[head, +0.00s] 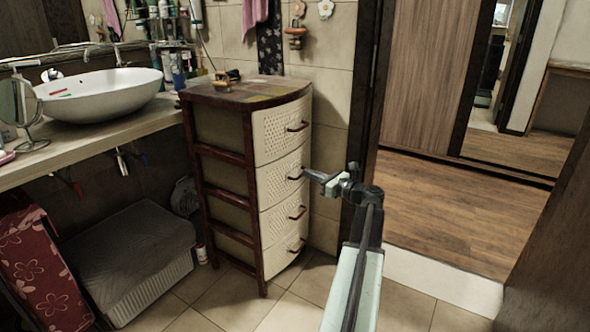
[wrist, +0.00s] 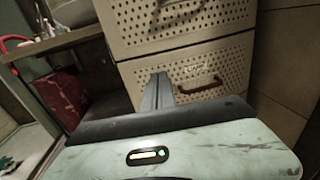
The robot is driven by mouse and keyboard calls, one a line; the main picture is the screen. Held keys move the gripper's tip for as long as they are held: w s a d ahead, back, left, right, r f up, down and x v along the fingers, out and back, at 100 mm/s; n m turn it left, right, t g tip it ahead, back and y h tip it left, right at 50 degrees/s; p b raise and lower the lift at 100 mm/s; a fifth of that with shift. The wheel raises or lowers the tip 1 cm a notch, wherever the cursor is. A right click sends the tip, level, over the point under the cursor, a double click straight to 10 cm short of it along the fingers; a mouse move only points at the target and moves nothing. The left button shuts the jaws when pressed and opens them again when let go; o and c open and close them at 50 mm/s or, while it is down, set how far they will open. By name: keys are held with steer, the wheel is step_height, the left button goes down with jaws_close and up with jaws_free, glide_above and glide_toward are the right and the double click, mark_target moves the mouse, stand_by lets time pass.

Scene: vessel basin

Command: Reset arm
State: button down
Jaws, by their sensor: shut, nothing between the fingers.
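My gripper (head: 308,173) is shut and empty in the head view, at the end of my arm that reaches up from the bottom right. Its tip appears in front of the drawer cabinet, near the handle of the second drawer; I cannot tell whether it touches. In the wrist view my gripper (wrist: 157,80) shows as two dark fingers together, pointing at the perforated drawer fronts. The drawer cabinet (head: 283,135) has a dark wood frame and several cream drawers, all looking shut. It also fills the upper middle of the wrist view (wrist: 190,40).
A white basin (head: 100,94) stands on the counter (head: 95,135) at left, with a round mirror (head: 20,108) and bottles. Below are a grey lidded box (head: 140,255) and a red flowered container (head: 40,265). Tiled floor is free before the cabinet; a doorway opens at right onto wood flooring (head: 450,210).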

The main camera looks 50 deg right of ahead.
steer(key=s, duration=0.3)
steer(key=shift+a, duration=0.15)
